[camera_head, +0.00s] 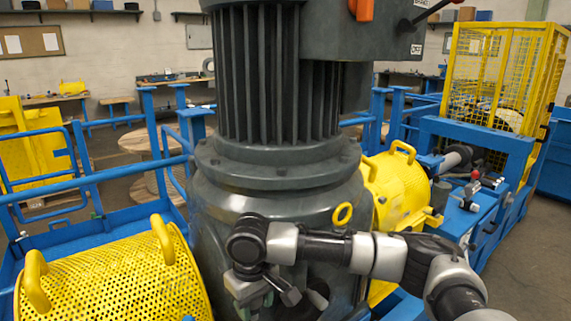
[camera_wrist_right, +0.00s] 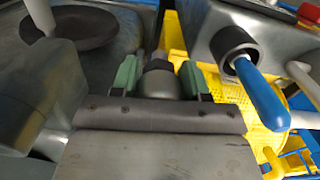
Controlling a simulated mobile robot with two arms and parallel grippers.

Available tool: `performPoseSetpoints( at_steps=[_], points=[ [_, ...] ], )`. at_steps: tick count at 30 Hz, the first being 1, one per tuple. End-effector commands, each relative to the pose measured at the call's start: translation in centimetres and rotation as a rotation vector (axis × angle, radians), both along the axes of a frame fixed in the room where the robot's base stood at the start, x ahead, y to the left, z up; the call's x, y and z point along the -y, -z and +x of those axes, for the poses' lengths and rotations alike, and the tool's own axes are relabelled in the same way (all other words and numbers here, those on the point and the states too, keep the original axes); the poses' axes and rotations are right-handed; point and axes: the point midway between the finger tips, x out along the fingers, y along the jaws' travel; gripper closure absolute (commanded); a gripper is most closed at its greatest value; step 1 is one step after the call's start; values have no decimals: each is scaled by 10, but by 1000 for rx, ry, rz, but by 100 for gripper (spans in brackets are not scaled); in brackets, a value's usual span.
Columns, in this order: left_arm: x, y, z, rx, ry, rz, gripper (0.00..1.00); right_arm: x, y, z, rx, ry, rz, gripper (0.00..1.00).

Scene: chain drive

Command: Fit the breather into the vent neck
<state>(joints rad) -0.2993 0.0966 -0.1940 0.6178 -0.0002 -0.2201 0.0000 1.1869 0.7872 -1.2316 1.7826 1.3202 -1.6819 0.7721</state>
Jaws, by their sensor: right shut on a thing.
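My right gripper (camera_head: 256,305) is low in front of the dark grey gearmotor housing (camera_head: 270,197) in the head view. In the right wrist view its two green-padded fingers (camera_wrist_right: 158,80) are shut on a small grey rounded part (camera_wrist_right: 159,82), which looks like the breather. In the head view the held part is mostly hidden by the gripper and wrist. I cannot pick out the vent neck for certain. A dark round collar (camera_wrist_right: 233,46) with a blue handle shows to the right of the fingers, apart from them. My left gripper is not in view.
A yellow perforated guard (camera_head: 110,275) stands at left, and another (camera_head: 398,185) stands behind my right arm. A yellow lifting eye (camera_head: 342,214) sits just above my forearm. Blue rails (camera_head: 95,185) run at left. A dark round disc (camera_wrist_right: 70,27) shows in the wrist view.

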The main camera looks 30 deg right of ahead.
Motion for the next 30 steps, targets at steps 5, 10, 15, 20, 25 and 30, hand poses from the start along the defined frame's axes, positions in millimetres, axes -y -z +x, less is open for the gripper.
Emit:
performPoseSetpoints(
  at_steps=[5,10,15,20,25,30],
  points=[
    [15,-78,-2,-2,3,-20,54,20,-72,16,-4,-59,2,80],
    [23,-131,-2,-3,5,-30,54,44,-118,25,-4,-103,4,80],
    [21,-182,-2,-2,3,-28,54,72,-157,30,-3,-138,4,80],
    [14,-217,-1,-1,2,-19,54,97,-181,29,-2,-161,4,80],
    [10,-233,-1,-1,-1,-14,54,112,-191,27,1,-174,3,80],
    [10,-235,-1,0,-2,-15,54,116,-191,27,3,-179,3,80]
  ],
)
